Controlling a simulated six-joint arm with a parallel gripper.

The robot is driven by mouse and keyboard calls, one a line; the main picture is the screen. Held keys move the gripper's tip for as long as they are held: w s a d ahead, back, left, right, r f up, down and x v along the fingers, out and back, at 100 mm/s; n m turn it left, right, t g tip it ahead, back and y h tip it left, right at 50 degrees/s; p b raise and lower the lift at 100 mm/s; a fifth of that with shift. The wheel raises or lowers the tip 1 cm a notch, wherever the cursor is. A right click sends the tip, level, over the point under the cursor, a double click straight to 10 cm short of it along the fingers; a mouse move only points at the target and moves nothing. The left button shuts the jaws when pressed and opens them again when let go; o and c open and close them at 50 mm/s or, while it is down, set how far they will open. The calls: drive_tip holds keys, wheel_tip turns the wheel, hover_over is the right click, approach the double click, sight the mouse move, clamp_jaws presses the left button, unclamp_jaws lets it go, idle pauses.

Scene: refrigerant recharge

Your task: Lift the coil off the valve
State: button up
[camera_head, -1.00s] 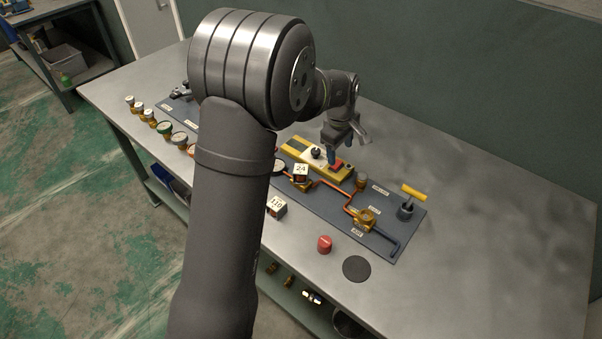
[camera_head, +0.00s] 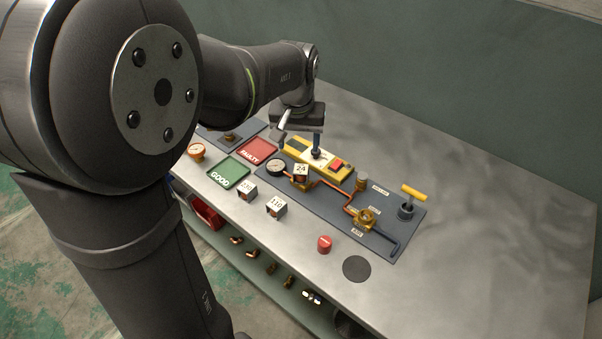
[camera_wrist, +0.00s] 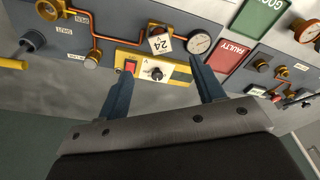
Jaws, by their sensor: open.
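The coil, a small block with a white face marked 24 (camera_head: 301,170), sits on the copper pipe line of the dark panel. In the wrist view the coil (camera_wrist: 160,42) is upside down, beyond the fingertips. The valve under the coil is mostly hidden by it. My gripper (camera_head: 300,145) is open and empty, above and behind the yellow box. In the wrist view my gripper (camera_wrist: 163,72) has its two blue fingers spread wide. They are apart from the coil.
The yellow box (camera_head: 330,165) with a red switch and black knob lies behind the coil. A round gauge (camera_head: 276,167) stands left of it. Green GOOD (camera_head: 228,170) and red FAULTY (camera_head: 259,150) trays, two marked blocks (camera_head: 276,207) and a red cap (camera_head: 324,244) are nearby. The table's right side is clear.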

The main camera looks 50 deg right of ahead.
sight(301, 169)
drive_tip(key=f, duration=0.5)
drive_tip(key=d+f, duration=0.1)
drive_tip(key=f, duration=0.2)
drive_tip(key=shift+w+f, duration=0.15)
drive_tip(key=shift+w, duration=0.2)
drive_tip(key=shift+w+d+f, duration=0.15)
drive_tip(key=shift+d+f, duration=0.15)
drive_tip(key=shift+f, duration=0.55)
drive_tip(key=shift+w+d+f, duration=0.1)
drive_tip(key=shift+d+f, duration=0.2)
drive_tip(key=shift+f, duration=0.5)
drive_tip(key=shift+w+d+f, duration=0.15)
drive_tip(key=shift+d+f, duration=0.15)
drive_tip(key=shift+f, duration=0.55)
drive_tip(key=c, duration=1.1)
drive_tip(key=shift+r, duration=0.15)
